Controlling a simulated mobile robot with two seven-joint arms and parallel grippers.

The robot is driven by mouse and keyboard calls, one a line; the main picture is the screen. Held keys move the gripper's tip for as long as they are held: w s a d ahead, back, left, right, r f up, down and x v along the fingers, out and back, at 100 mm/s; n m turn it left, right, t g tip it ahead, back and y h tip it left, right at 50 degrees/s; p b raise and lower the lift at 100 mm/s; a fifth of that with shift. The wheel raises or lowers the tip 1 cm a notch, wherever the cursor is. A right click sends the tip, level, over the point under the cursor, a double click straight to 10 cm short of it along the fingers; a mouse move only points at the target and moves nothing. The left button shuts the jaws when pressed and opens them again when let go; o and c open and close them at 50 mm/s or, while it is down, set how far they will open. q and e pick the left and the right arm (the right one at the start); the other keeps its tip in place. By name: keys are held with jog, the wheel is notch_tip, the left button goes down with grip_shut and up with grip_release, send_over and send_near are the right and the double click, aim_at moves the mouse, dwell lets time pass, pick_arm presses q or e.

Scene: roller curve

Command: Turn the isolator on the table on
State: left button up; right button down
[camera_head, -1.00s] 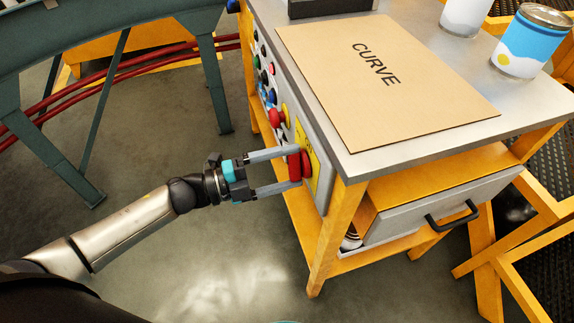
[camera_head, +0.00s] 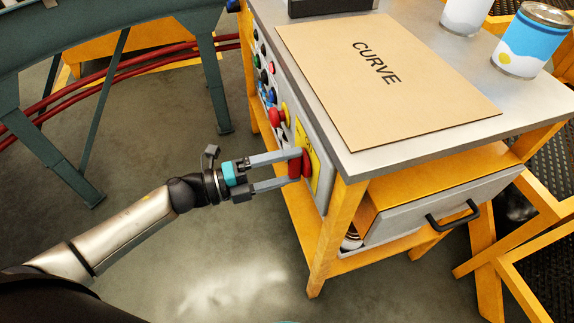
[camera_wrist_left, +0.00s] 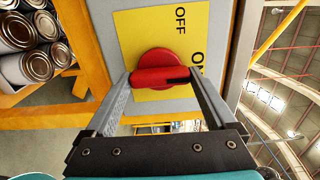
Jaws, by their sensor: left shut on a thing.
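The isolator is a red rotary knob (camera_head: 294,168) on a yellow plate (camera_head: 314,182) on the side panel of the table. In the left wrist view its red handle (camera_wrist_left: 158,76) lies nearly level across the picture, with a dark mark at its right end close to the "ON" lettering. The "OFF" lettering is at the top of the yellow plate (camera_wrist_left: 135,28). My left gripper (camera_head: 291,170) is shut on the handle, one finger at each end; it also shows in the left wrist view (camera_wrist_left: 160,78). My right gripper is not in view.
Push buttons, including a red one (camera_head: 277,117), sit on the panel beyond the isolator. The table (camera_head: 415,153) carries a "CURVE" board (camera_head: 400,105) and cans (camera_head: 530,45). A drawer (camera_head: 400,217) is below.

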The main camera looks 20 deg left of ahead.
pick_arm(q)
jog(key=o, duration=1.1)
jog(key=shift+c, duration=0.2)
jog(key=p+v, duration=0.2)
jog(key=v, duration=1.3)
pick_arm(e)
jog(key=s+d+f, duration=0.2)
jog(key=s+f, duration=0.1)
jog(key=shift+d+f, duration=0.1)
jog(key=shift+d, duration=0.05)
pick_arm(q)
jog(key=shift+s+a, duration=0.1)
